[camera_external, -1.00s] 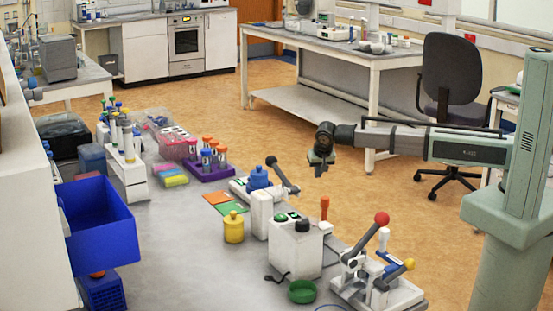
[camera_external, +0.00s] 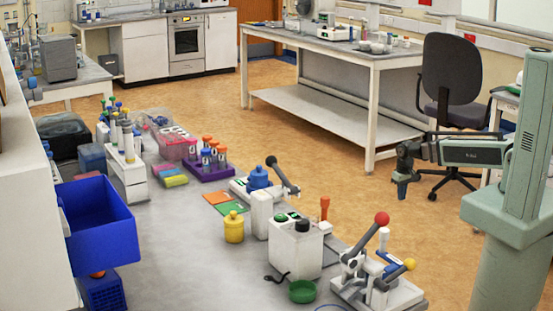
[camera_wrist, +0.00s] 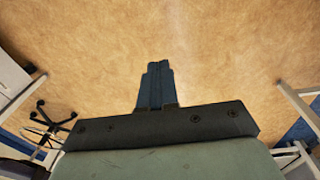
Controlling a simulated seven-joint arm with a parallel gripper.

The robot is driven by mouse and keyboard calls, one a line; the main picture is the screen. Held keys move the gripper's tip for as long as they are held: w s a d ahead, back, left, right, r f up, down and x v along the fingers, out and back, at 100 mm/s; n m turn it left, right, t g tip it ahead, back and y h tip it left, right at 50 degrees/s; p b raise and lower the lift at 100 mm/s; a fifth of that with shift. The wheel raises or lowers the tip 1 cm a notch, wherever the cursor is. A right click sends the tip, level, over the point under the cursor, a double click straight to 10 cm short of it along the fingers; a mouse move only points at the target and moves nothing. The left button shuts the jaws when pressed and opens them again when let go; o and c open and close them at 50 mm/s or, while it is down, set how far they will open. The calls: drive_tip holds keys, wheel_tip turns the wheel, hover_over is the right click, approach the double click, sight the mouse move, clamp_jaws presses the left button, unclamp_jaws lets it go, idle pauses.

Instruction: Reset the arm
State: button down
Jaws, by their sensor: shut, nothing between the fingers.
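My gripper (camera_external: 402,190) hangs pointing down from the dark wrist at the end of my arm, in the right part of the external view. It is over the open floor, to the right of the lab bench and clear of everything on it. In the wrist view my gripper (camera_wrist: 155,68) shows as two dark blue fingers pressed together with nothing between them. Only bare tan floor (camera_wrist: 230,50) lies beyond the fingertips.
The grey bench (camera_external: 190,270) holds a lever press (camera_external: 375,270), a white device (camera_external: 295,248), a yellow jar (camera_external: 234,228) and a purple tube rack (camera_external: 208,172). A dark office chair (camera_external: 450,80) stands behind my arm. A white table (camera_external: 330,105) is at the back.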

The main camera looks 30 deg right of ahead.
drive_tip(key=s+d+f, duration=0.2)
drive_tip(key=s+d, duration=0.3)
drive_tip(key=s+f+g, duration=0.3)
drive_tip(key=s+f, duration=0.7)
drive_tip(key=s, duration=0.4)
drive_tip(key=s+f+g, duration=0.4)
drive_tip(key=s+f, duration=0.6)
drive_tip(key=s, duration=0.4)
drive_tip(key=shift+s+a+y, duration=0.25)
drive_tip(key=shift+s+y, duration=0.05)
drive_tip(key=shift+s, duration=0.1)
